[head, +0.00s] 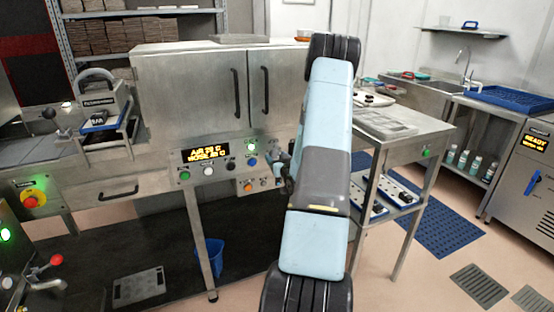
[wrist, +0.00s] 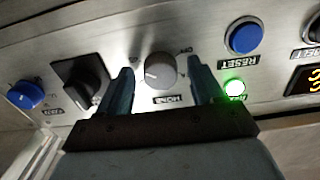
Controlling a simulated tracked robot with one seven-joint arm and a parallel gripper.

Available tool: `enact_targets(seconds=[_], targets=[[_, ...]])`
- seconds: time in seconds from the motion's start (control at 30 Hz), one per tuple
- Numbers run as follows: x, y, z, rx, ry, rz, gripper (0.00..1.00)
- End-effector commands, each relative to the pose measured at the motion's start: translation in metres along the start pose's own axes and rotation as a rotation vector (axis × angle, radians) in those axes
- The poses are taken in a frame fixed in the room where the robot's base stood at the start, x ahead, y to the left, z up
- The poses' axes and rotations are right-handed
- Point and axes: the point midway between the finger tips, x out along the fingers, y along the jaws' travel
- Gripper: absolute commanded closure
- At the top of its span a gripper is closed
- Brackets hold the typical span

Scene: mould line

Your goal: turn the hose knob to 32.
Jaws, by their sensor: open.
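The hose knob (wrist: 160,71) is a grey round knob on the steel panel, with a pale pointer mark and a scale around it. It shows upside down in the wrist view, with its label beneath it. My gripper (wrist: 161,78) is open, one dark blue finger on each side of the knob; I cannot tell whether either touches it. In the head view my gripper (head: 283,170) is at the panel's right end, and the knob is hidden there. The amber display (head: 206,154) has an air line and a hose line; its digits are too blurred to read surely.
Near the knob are a black knob (wrist: 80,80), a blue knob (wrist: 26,95), a blue reset button (wrist: 244,37) and a lit green lamp (wrist: 234,88). A steel cabinet (head: 190,95) stands above the panel. A steel side table (head: 420,125) stands to the right.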

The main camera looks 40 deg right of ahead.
Motion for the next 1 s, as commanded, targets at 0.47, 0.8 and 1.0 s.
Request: enact_targets(seconds=[0.47, 0.8, 1.0], targets=[[-0.0003, 0.0002, -0.0001, -0.001, 0.0, 0.0, 0.66], [-0.0004, 0.0002, -0.0001, -0.003, 0.0, 0.0, 0.89], [-0.0005, 0.0006, 0.0, -0.04, -0.001, 0.001, 0.89]])
